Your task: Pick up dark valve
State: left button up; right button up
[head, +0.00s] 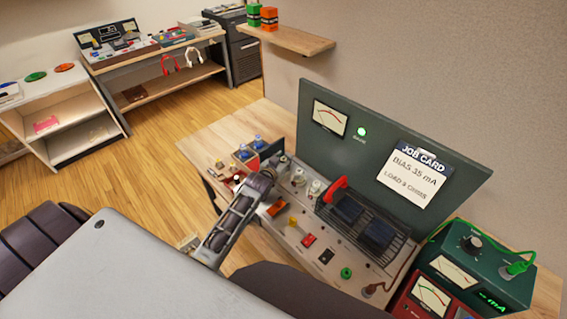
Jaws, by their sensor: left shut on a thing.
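The amplifier chassis (330,262) stands on the wooden bench with its green back panel behind it. My left gripper (268,176) is at the left end of the chassis, beside the row of small glass valves (316,187). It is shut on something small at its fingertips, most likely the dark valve. The fingers hide nearly all of it, and I cannot tell whether it is clear of its socket. My right gripper is not in view.
A black cage with a red handle (336,187) stands right of the valves. Green (478,262) and red meters stand at the right. A job card (413,177) hangs on the panel. Blue-topped parts (243,153) stand behind my gripper. Bare bench (210,137) lies at the back left.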

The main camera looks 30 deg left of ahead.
aim_at(284, 159)
pick_arm(q)
jog(key=shift+r, duration=0.15)
jog(key=shift+r, duration=4.9)
jog(key=shift+d, duration=0.1)
